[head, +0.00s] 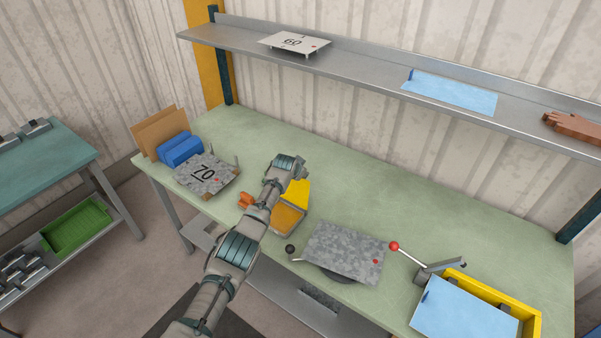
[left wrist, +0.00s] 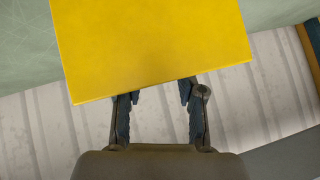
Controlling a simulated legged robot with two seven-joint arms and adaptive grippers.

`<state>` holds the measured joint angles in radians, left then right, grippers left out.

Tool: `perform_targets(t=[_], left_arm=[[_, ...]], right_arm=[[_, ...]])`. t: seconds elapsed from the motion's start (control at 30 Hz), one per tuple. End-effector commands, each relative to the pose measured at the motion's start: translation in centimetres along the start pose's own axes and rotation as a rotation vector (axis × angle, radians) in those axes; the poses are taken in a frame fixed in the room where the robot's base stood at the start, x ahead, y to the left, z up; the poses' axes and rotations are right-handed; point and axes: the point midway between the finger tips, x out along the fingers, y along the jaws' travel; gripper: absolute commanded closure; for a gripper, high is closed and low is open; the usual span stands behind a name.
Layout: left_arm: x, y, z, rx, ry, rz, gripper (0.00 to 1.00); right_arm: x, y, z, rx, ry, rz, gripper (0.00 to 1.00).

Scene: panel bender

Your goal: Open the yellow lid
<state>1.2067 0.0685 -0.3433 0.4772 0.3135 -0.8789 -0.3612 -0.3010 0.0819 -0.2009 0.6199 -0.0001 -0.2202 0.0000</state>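The bright yellow lid (head: 298,192) is at the far side of an amber-yellow box (head: 287,218) on the green table. It looks tilted up from the box, but my left arm hides part of it and the exact angle is unclear. In the left wrist view the lid (left wrist: 155,45) fills the upper middle as a flat yellow panel. My left gripper (left wrist: 160,95) is at the lid's edge, with its fingers apart and nothing between them. The lid's edge covers the fingertips; contact cannot be told. My right gripper is not in view.
An orange object (head: 246,199) lies left of the box. A grey plate marked 70 (head: 205,174) and blue blocks (head: 181,150) are farther left. A grey sheet (head: 346,251) and red-knobbed lever (head: 408,256) are to the right. A shelf (head: 360,65) runs above; the table's back right is clear.

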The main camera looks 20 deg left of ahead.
Motion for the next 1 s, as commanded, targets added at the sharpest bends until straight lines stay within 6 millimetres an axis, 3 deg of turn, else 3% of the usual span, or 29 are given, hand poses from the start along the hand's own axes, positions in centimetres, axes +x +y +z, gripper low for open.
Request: perform_targets(t=[0.37,0.57,0.73,1.0], left_arm=[[0.2,0.4,0.6,0.000,-0.013,0.008,0.45],[-0.8,0.4,0.5,-0.002,-0.012,0.011,0.45],[-2.9,0.3,0.5,0.000,-0.007,0.007,0.45],[-8.0,0.1,0.1,-0.001,0.001,0.003,0.45]], right_arm=[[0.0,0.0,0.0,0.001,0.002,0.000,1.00],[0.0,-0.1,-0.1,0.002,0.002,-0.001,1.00],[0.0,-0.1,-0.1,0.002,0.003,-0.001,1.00],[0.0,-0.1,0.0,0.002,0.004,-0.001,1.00]])
